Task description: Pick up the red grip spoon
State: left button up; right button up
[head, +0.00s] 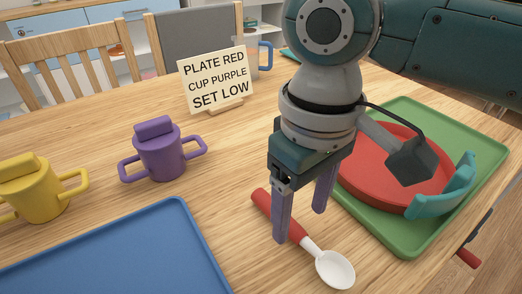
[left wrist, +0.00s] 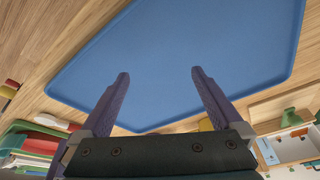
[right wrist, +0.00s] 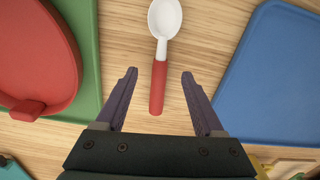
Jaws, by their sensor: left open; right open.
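The spoon with a red grip (head: 272,213) and a white bowl lies flat on the wooden table, between the blue tray and the green tray. My right gripper (head: 301,226) is open, pointing down above the spoon, its fingers hiding part of it in the head view. In the right wrist view, the red grip (right wrist: 158,88) lines up between the two open fingers (right wrist: 159,73), with the white bowl beyond them. No contact shows. My left gripper (left wrist: 160,73) is open and empty over the blue tray in the left wrist view; the head view does not show it.
A red plate (head: 372,175) sits on the green tray (head: 404,241), with a teal piece (head: 443,192) at its rim. The blue tray (head: 165,226) is left of the spoon. A purple cup (head: 160,158), a yellow cup (head: 34,190) and a sign (head: 216,80) stand behind.

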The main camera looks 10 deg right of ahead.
aim_at(298, 234)
notch_tip(298, 234, down, 3)
jog(key=shift+r+b, duration=0.1)
jog(key=shift+b, duration=0.2)
grip_shut()
dwell(0.4)
